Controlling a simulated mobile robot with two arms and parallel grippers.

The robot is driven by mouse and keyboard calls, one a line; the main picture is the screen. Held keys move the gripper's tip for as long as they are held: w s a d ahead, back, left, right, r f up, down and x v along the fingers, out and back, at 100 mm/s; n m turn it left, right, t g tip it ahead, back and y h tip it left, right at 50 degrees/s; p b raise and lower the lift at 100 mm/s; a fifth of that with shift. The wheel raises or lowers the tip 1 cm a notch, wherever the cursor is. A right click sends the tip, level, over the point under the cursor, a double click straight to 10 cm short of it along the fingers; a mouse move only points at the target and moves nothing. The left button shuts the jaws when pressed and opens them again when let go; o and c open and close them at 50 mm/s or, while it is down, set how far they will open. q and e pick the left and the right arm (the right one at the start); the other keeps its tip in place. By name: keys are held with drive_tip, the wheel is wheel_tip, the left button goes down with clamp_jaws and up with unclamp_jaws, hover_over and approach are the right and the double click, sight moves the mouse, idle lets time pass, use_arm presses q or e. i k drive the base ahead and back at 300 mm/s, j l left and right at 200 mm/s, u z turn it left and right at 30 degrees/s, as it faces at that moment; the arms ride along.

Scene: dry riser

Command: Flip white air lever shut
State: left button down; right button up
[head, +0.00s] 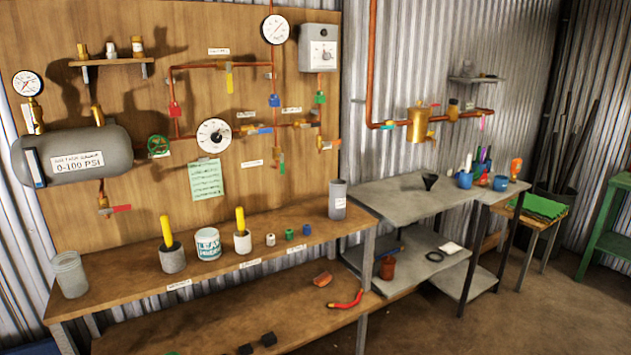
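I cannot clearly pick out a white air lever in the head view. Copper pipes on the board carry valves with a yellow lever (229,80), a blue lever (262,130) and an orange lever (300,122). A red lever (121,208) sits under the grey air tank (78,154) marked 0-100 PSI. Neither of my grippers is in view.
A wooden bench (215,276) stands below the board, with cups, a white tin (208,245) and a grey cylinder (337,200) on it. A grey metal table (395,198) stands to its right. The floor (520,310) at the lower right is clear.

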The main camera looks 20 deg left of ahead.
sight(26, 109)
drive_tip(key=i+u, duration=0.75)
drive_tip(key=i+l+u, duration=0.2)
drive_tip(key=u, duration=0.15)
drive_tip(key=i+l+u, duration=0.1)
drive_tip(key=i+u, duration=0.25)
drive_tip(key=i+l+u, duration=0.15)
drive_tip(key=u, duration=0.25)
drive_tip(key=i+l, duration=0.05)
drive_tip(key=i, duration=0.05)
